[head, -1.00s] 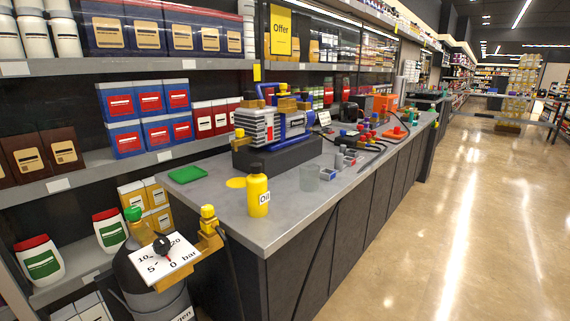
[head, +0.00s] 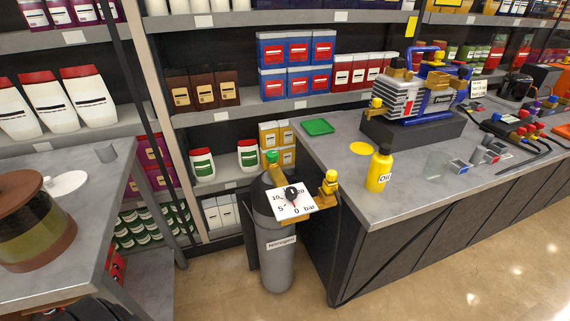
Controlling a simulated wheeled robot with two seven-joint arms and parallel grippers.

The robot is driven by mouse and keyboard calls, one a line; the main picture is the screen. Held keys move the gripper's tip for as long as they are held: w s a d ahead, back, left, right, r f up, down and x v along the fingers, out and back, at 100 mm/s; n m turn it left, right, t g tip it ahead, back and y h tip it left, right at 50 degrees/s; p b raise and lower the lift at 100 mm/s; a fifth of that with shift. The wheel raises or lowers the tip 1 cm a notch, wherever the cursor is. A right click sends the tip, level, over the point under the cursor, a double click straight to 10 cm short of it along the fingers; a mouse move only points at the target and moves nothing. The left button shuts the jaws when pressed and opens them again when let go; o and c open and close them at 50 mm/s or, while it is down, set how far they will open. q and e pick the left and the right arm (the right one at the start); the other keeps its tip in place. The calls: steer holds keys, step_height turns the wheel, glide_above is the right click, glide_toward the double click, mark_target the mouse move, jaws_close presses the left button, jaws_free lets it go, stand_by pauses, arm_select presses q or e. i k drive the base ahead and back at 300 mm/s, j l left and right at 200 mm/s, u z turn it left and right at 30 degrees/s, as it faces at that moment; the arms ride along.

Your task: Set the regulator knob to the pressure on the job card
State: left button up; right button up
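The black regulator knob (head: 291,192) sits on a white dial plate (head: 296,207) marked 5, 0, 10, 20 and bar. A red mark shows on the knob; its exact reading is too small to tell. The plate is on top of a grey cylinder labelled Nitrogen (head: 277,256), with a green cap (head: 271,157) behind and a yellow fitting (head: 330,182) at its right. A small white card (head: 478,89) with writing stands behind the blue and grey pump (head: 418,98); its text is unreadable, and I cannot tell whether it is the job card. Neither gripper is in view.
The grey workbench (head: 400,195) stands right of the cylinder, with a yellow oil bottle (head: 379,169), green tray (head: 318,127) and clear cup (head: 435,164). A second table (head: 100,185) is at the left. Free floor (head: 215,285) lies in front of the cylinder.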

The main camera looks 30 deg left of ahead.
mark_target(291, 192)
steer(key=u, duration=1.05)
